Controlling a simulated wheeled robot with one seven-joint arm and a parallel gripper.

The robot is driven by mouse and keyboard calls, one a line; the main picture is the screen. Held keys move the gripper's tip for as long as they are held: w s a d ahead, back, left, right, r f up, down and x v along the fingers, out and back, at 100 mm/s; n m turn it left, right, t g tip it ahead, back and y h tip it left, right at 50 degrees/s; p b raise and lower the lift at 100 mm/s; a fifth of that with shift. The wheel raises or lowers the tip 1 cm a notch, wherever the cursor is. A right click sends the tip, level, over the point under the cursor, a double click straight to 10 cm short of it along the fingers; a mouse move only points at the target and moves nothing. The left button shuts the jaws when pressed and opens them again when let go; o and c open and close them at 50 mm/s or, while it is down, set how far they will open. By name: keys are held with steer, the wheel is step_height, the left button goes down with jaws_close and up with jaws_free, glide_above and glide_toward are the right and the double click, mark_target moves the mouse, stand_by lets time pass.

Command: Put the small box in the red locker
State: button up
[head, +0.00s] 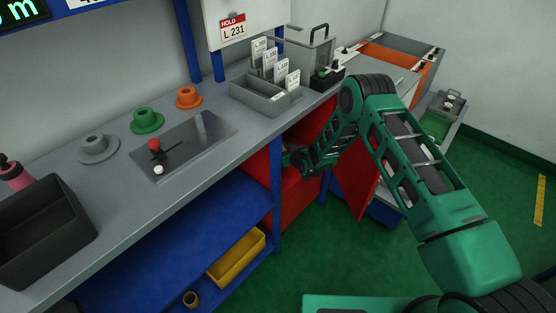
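The red locker (292,196) is under the right end of the grey bench. Its red door (355,178) stands open toward the right. My green arm bends down from the right, and its end with my gripper (297,161) is at the locker's opening, partly in shadow. The fingers are too small and dark to make out, so I cannot tell whether they are open or shut. I cannot make out a small box in the gripper or in the locker. The arm and the bench edge hide part of the locker's inside.
On the bench (120,190) are a dark bin (45,225), coloured spools, a metal plate with a red knob (154,144), and a grey card holder (262,98). A yellow bin (237,258) lies on the blue shelf below. Green floor (325,245) is clear before the locker.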

steer(key=shift+f, duration=3.15)
steer(key=o, duration=1.2)
steer(key=shift+s, duration=0.1)
steer(key=v, duration=1.2)
